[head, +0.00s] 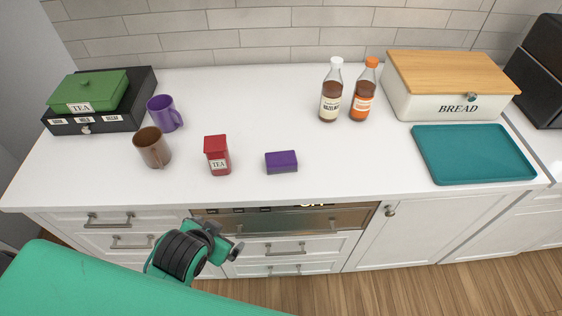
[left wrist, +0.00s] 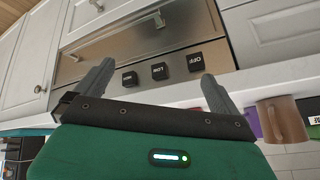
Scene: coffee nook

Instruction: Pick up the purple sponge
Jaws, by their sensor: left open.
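The purple sponge (head: 281,161) is a small block lying on the white counter (head: 330,185), near the middle and right of the red tea tin. My left gripper (head: 233,240) is in front of the counter and below its top, apart from the sponge and in front of the drawers. In the left wrist view my left gripper (left wrist: 156,85) shows two grey fingers spread apart with nothing between them. Behind them is a metal panel with dark knobs. The sponge cannot be made out for sure in the left wrist view. My right gripper is not in view.
A red tea tin (head: 218,156), brown mug (head: 152,148) and purple mug (head: 164,113) stand left of the sponge. Two syrup bottles (head: 331,91) (head: 364,90) stand behind it. A teal tray (head: 473,153) and bread box (head: 445,106) are at right. Counter around the sponge is clear.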

